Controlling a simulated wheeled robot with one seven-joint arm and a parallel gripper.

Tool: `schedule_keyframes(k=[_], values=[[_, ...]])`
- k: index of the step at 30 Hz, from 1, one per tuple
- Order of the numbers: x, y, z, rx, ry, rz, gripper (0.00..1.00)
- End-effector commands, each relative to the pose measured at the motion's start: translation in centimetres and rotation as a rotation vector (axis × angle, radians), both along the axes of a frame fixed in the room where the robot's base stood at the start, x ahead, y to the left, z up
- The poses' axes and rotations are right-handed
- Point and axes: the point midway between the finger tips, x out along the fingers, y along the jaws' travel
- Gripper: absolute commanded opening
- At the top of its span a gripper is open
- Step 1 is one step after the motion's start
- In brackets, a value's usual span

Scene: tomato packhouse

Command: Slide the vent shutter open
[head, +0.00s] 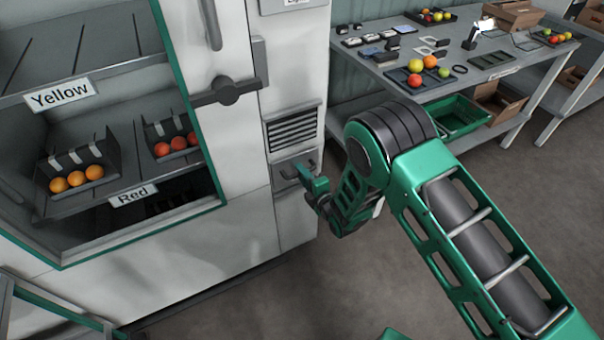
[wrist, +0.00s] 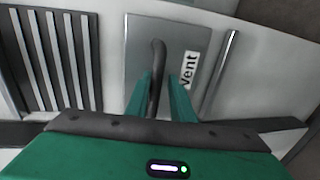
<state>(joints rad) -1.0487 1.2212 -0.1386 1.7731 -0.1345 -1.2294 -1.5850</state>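The vent shutter is a grey plate with a "Vent" label (wrist: 188,68) and a dark bar handle (wrist: 157,70) in the wrist view. In the head view the shutter (head: 283,172) sits below a slatted grille (head: 292,131) on the white cabinet front, partly hidden by my gripper (head: 306,178). In the wrist view my gripper (wrist: 160,88) has its green fingers on either side of the handle. A small gap shows on the handle's right; I cannot tell whether the left finger touches it. The slats (wrist: 55,60) are uncovered beside the plate.
A cabinet with "Yellow" (head: 60,95) and "Red" (head: 133,195) shelves holding fruit trays stands at left. A dark latch (head: 227,91) juts out above the vent. A grey table (head: 455,84) with fruit and parts stands behind my arm. Open floor lies at the lower right.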

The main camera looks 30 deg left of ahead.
Motion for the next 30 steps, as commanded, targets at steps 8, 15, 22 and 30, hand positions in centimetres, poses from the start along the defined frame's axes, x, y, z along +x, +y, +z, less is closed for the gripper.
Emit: schedule_keyframes(k=[8, 15, 22, 30], values=[[-0.8, -1.3, 0.3, -0.002, 0.0, 0.0, 0.2], [-3.0, -5.0, 1.1, -0.004, 0.002, 0.002, 0.2], [-4.6, -8.0, 1.8, -0.003, 0.001, 0.001, 0.2], [-5.2, -9.1, 2.1, 0.0, 0.002, 0.001, 0.2]])
